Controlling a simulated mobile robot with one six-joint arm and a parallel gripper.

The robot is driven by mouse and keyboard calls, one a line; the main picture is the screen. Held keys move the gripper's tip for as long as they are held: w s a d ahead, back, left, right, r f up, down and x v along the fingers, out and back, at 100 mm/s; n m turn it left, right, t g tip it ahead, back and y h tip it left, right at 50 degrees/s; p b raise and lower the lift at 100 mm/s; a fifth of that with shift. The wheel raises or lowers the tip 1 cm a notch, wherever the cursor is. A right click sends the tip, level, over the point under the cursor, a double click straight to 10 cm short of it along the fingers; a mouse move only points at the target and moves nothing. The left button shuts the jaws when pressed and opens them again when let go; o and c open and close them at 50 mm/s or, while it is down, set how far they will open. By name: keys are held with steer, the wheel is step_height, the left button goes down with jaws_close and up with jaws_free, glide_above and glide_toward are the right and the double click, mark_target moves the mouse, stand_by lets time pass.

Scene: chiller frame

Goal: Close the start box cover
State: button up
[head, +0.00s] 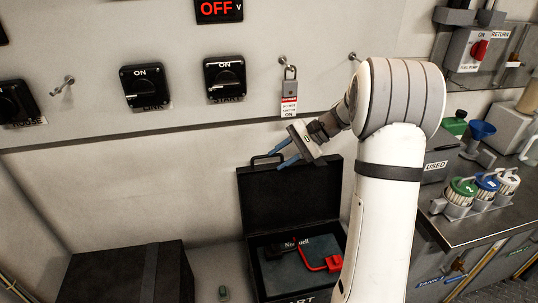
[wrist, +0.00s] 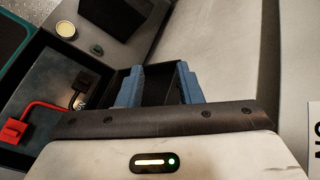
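The start box is an open black case (head: 254,268) at the lower middle of the head view, with part of a word ending in "ART" on its front edge. Its cover (head: 290,195) stands raised at the back, with a handle on its top edge. A red clamp (head: 333,263) and a black clamp lie inside; the wrist view shows the red clamp (wrist: 15,131) and the black clamp (wrist: 84,88). My gripper (head: 281,152) appears near the cover's top edge; contact cannot be told. In the wrist view its blue fingers (wrist: 159,85) are apart, with dark material behind the gap.
A closed black box (head: 120,275) stands left of the case, with a small green object (head: 223,292) between them. The wall panel above has switches, hooks and a tagged padlock (head: 290,85). A bench with bottles (head: 487,188) is at right.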

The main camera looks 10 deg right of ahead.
mark_target(295, 164)
steer(key=w+d+f+m+t+y, duration=0.1)
steer(key=w+d, duration=0.1)
steer(key=w+d+f+m+t+y, duration=0.1)
steer(key=w+d+f, duration=0.1)
steer(key=w, duration=0.1)
steer(key=w+d+f+y+b, duration=0.1)
steer(key=w+d+f, duration=0.1)
steer(key=w+d, duration=0.1)
steer(key=shift+m+t, duration=0.4)
steer(key=shift+w+f, duration=0.1)
steer(key=shift+w, duration=0.15)
steer(key=x, duration=0.7)
steer(key=shift+a, duration=0.3)
steer(key=shift+c, duration=0.5)
jaws_close()
